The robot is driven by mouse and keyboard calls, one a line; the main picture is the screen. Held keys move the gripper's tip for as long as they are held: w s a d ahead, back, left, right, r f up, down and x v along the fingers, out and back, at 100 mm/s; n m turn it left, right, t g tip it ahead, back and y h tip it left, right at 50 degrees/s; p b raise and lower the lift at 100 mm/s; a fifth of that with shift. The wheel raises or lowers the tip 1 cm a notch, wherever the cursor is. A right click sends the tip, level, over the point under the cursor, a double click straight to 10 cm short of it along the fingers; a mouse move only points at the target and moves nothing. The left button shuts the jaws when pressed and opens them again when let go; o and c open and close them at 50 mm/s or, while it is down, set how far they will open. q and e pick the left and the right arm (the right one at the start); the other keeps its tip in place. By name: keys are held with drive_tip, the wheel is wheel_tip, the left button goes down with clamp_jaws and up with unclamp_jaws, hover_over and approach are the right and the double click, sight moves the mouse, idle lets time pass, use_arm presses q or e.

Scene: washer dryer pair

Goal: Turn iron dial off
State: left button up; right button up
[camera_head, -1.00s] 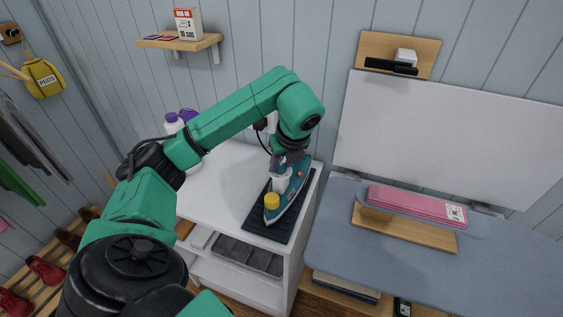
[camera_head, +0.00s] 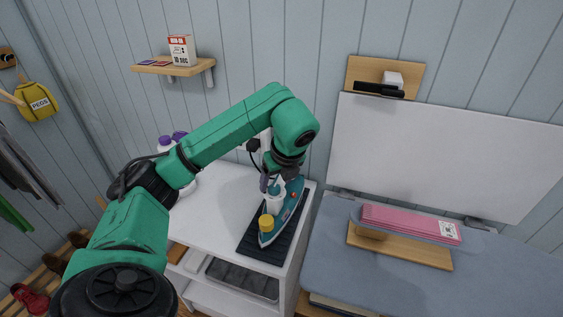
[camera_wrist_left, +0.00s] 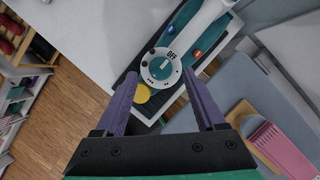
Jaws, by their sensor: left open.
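A teal iron (camera_head: 288,212) with a white handle and yellow cap (camera_head: 266,222) rests on a black ribbed mat (camera_head: 258,245) on the white cabinet. Its round white dial (camera_wrist_left: 160,68) has a teal centre and the word OFF beside it in the left wrist view; I cannot tell which mark the dial is set to. My left gripper (camera_head: 270,184) is just above the iron. In the wrist view the purple fingers of the left gripper (camera_wrist_left: 160,75) are apart, one on each side of the dial, with nothing clearly held. My right gripper is not in view.
White and purple bottles (camera_head: 166,144) stand at the cabinet's back left. The cabinet top (camera_head: 215,215) left of the iron is mostly clear.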

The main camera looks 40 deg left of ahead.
use_arm(q)
drive_tip(key=p+v, duration=0.6)
drive_tip(key=v, duration=0.6)
drive_tip(key=shift+p, duration=0.4)
drive_tip(key=shift+s+r, duration=0.1)
drive_tip(key=shift+r, duration=0.05)
drive_tip(key=shift+d, duration=0.1)
